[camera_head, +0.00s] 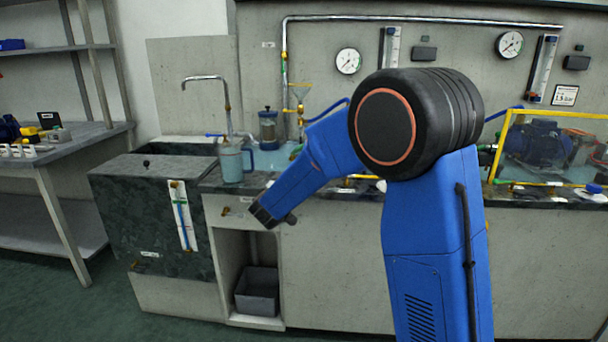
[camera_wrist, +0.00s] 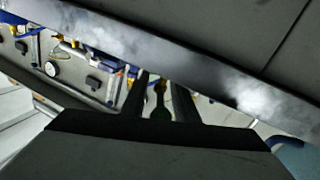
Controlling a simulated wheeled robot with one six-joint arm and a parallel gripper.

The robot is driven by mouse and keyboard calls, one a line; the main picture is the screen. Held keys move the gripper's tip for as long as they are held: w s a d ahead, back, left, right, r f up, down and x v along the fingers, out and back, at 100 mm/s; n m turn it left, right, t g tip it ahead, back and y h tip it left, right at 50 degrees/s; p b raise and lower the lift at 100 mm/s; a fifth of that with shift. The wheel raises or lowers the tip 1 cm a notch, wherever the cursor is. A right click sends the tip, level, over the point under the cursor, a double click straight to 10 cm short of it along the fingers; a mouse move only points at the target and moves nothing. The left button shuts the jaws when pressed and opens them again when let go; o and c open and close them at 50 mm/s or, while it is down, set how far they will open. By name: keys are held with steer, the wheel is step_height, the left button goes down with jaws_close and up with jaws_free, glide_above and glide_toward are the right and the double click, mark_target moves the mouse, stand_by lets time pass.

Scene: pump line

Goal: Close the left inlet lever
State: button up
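My gripper (camera_wrist: 160,78) shows two dark fingers standing apart at the middle of the wrist view. A dark, rounded shape (camera_wrist: 160,106) shows between them; I cannot tell what it is or whether it touches them. In the head view my blue arm reaches down and left, its dark end in front of the bench's front face, below the counter edge. A short blue handle (camera_head: 214,135) shows by the sink tap. A blue lever (camera_head: 334,108) shows beside the yellow-fitted funnel, partly hidden by my arm. I cannot tell which is the left inlet lever, or its position.
A blue-grey mug (camera_head: 231,164) stands on the counter by the sink tap (camera_head: 226,104). A pump unit in a yellow frame (camera_head: 549,116) is at the right. A grey bin (camera_head: 257,292) sits in the open cabinet. The floor at the lower left is clear.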

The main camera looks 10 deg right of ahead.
steer(key=v, duration=1.7)
steer(key=shift+s, duration=0.2)
steer(key=shift+w, duration=0.15)
jaws_close()
steer(key=w+d+r+m+g+y, duration=0.1)
steer(key=d+r+g+y, duration=0.35)
steer(key=d+y, duration=0.55)
steer(key=d+r+m+g+y, duration=0.1)
steer(key=d+r+g+y, duration=0.35)
steer(key=d+y, duration=0.5)
steer(key=shift+t, duration=0.5)
steer(key=x, duration=0.9)
steer(key=r+x, duration=0.1)
steer(key=x, duration=0.3)
steer(key=shift+w+a+f, duration=0.2)
steer(key=shift+w+a, duration=0.2)
steer(key=shift+w, duration=0.05)
